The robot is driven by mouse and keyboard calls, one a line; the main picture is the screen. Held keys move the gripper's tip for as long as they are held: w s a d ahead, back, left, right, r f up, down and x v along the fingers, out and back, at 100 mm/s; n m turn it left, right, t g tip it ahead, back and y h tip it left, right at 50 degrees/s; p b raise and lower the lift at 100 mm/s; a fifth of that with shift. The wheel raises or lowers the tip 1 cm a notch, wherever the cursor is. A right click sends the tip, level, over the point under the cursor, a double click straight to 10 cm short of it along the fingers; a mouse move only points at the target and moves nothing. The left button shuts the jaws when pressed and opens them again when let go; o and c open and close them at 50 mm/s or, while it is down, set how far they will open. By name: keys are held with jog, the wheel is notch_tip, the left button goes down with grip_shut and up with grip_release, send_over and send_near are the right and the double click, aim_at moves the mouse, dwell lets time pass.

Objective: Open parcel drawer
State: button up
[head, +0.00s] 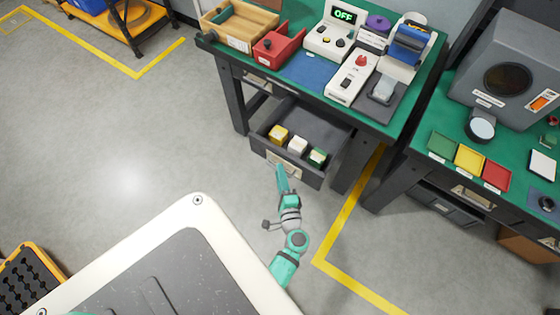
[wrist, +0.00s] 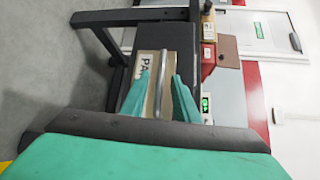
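The dark grey parcel drawer (head: 318,128) under the green workbench is pulled well out in the head view. Its inside shows, with a yellow, a white and a green box in it. Its front carries a pale label reading "PA…" (wrist: 148,66) and a metal bar handle (wrist: 163,72) in the wrist view. My gripper (head: 281,168) is at the drawer front. In the wrist view my green fingers (wrist: 162,76) stand apart, one on each side of the handle, with a visible gap to it. Whether they touch it anywhere is hard to tell.
The green workbench (head: 300,92) above holds a wooden tray, a red bin and several devices, one reading OFF. A second bench (head: 420,165) stands at right. Bench legs flank the drawer. Grey floor (head: 130,130) at left is clear.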

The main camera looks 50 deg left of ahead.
jog(key=v, duration=1)
jog(key=shift+s+d, duration=0.2)
jog(key=shift+d, duration=0.1)
jog(key=s+d+n+t+h, duration=0.1)
jog(key=s+d+t+h, duration=0.15)
jog(key=d+h, duration=0.5)
jog(key=s+d+n+t+h, duration=0.1)
jog(key=s+d+h, duration=0.3)
jog(key=d, duration=0.6)
jog(key=s+d+r+n+t+h, duration=0.1)
jog(key=d+r+n+t, duration=0.1)
jog(key=r, duration=0.6)
jog(key=s+d+r+n+t+h, duration=0.1)
jog(key=d+r+n+t+h, duration=0.1)
jog(key=r, duration=0.6)
jog(key=shift+s+d+r+n, duration=0.4)
jog(key=shift+d+n, duration=0.25)
jog(key=shift+n, duration=0.05)
